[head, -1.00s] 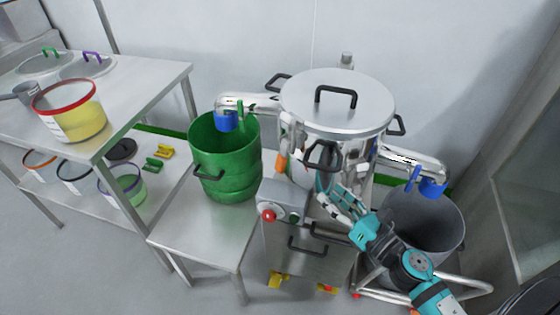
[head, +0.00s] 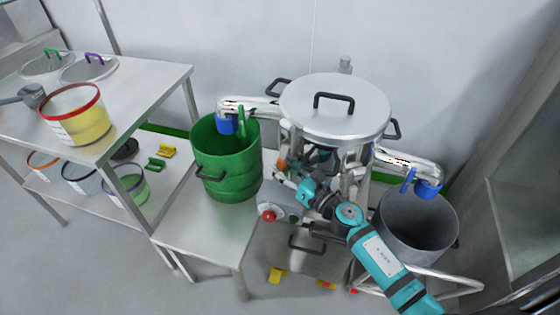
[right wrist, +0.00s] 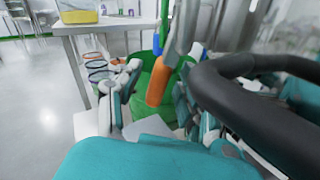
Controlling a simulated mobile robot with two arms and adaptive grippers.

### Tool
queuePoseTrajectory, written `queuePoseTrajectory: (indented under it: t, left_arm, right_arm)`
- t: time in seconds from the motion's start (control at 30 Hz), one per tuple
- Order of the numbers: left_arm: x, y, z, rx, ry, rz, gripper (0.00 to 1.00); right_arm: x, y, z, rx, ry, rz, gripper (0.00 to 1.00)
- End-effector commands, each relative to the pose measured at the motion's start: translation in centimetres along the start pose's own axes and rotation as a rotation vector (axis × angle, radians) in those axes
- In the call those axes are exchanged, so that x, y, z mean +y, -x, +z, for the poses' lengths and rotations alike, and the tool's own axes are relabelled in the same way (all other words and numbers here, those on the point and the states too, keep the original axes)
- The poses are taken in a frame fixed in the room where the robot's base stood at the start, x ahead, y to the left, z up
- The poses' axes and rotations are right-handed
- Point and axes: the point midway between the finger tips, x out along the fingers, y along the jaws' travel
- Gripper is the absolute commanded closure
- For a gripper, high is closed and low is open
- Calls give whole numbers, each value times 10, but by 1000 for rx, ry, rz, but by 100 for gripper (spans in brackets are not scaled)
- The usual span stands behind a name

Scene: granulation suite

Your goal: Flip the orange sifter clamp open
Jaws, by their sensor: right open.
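The orange sifter clamp (head: 281,164) shows as a small orange handle on the near left side of the steel sifter (head: 335,105), below its lid. In the right wrist view the orange clamp (right wrist: 158,84) hangs down, slightly tilted, between the two fingers. My right gripper (head: 284,177) is open, with its fingers on either side of the handle. It also shows in the right wrist view (right wrist: 155,103). I cannot tell whether a finger touches the handle. My arm hides part of the sifter's front. My left gripper is not in view.
A black bar handle (right wrist: 250,90) crosses close on the right of the wrist view. A green drum (head: 225,165) stands left of the sifter, a grey bin (head: 415,225) right. A control box with a red button (head: 269,215) is below. A steel table (head: 150,85) is further left.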

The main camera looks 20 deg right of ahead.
Motion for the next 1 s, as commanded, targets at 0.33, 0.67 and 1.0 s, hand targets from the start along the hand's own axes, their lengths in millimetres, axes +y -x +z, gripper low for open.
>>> queuePoseTrajectory:
  t: [0.33, 0.67, 1.0]
  left_arm:
    - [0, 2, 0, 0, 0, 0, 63]
    - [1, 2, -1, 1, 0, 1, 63]
    - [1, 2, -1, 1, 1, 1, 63]
  right_arm:
    - [0, -17, 0, 0, 0, 1, 60]
    - [0, -16, 0, 0, -1, 1, 84]
    - [0, -16, 0, 0, 0, 1, 100]
